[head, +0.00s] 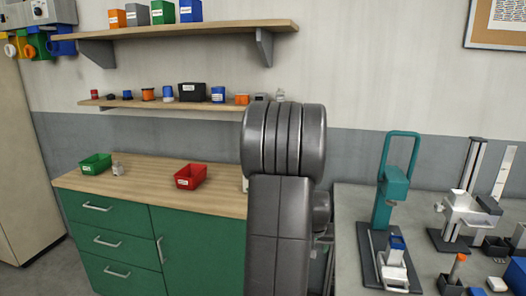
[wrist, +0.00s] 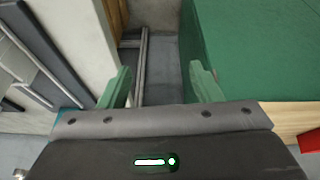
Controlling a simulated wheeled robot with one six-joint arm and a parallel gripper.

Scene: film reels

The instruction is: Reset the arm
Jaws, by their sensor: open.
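My gripper (wrist: 161,88) shows in the wrist view with its two green fingers spread apart and nothing between them. It points down over the gap between the green cabinet and the grey bench, with the floor and a metal frame below. In the head view my folded grey arm stands upright in the middle and hides the gripper and part of the wall behind it.
A wooden-topped green cabinet (head: 195,246) with a green bin (head: 96,163) and a red bin (head: 190,176) stands left. On the right, a grey bench (head: 350,205) carries a teal press (head: 393,190) and a white fixture (head: 462,212). Shelves (head: 160,103) hang behind.

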